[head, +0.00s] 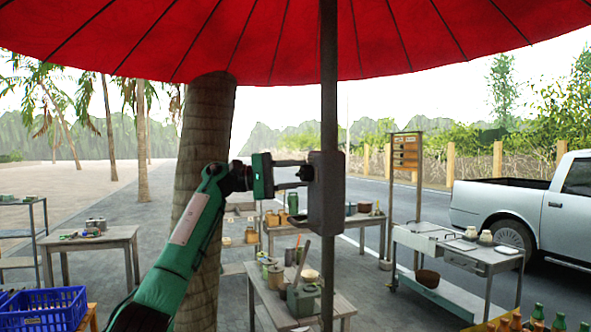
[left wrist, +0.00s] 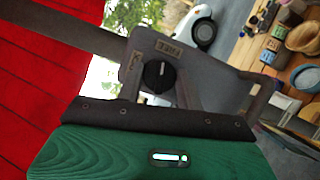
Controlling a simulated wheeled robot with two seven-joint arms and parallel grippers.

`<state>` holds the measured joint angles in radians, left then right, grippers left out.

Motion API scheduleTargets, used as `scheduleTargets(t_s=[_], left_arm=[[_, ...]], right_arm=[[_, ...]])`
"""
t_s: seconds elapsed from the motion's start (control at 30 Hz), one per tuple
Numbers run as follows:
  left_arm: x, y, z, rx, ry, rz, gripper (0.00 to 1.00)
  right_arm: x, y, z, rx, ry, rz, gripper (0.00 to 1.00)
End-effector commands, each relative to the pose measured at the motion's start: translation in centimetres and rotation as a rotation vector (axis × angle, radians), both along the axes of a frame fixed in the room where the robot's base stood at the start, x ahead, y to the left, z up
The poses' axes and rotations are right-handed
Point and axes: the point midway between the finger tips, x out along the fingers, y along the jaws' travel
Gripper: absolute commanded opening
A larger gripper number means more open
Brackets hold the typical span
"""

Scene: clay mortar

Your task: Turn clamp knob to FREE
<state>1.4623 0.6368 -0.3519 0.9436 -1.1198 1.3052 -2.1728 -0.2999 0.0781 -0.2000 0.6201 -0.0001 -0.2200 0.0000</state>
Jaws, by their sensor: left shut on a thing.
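The clamp is a grey box (head: 327,190) fixed on the dark umbrella pole. Its black knob (head: 305,173) sticks out on the left side. My left gripper (head: 298,168) reaches it from the left and is shut on the knob. In the left wrist view the round black knob (left wrist: 158,75) sits on the grey clamp face (left wrist: 215,80), with a small light mark on it. Two small label plates lie beside it, one above (left wrist: 169,47) and one to the left (left wrist: 134,64); their lettering is too small to read surely. My right gripper is not in view.
The umbrella pole (head: 328,90) rises to a red canopy (head: 270,40) overhead. A palm trunk (head: 205,130) stands behind my left arm. Below are a wooden table (head: 265,290) with pots and tools, a grey cart (head: 470,258) and a blue crate (head: 45,310).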

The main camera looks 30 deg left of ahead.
Motion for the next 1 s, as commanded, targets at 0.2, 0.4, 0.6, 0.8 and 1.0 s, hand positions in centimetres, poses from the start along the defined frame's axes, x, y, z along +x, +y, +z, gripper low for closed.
scheduleTargets(t_s=[0.2,0.4,0.6,0.8,1.0], left_arm=[[0.0,0.0,0.3,0.099,-0.088,0.001,0.14],[0.0,0.0,0.2,0.153,-0.137,0.000,0.14],[0.0,0.0,0.1,0.175,-0.156,0.000,0.14],[0.0,0.0,0.1,0.179,-0.160,0.000,0.14],[0.0,0.0,0.1,0.179,-0.159,0.000,0.14]], right_arm=[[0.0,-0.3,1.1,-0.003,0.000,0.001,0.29],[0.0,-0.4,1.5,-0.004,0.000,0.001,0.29],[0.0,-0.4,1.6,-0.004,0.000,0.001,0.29],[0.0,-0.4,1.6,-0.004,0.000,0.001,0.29],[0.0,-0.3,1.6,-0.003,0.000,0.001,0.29]])
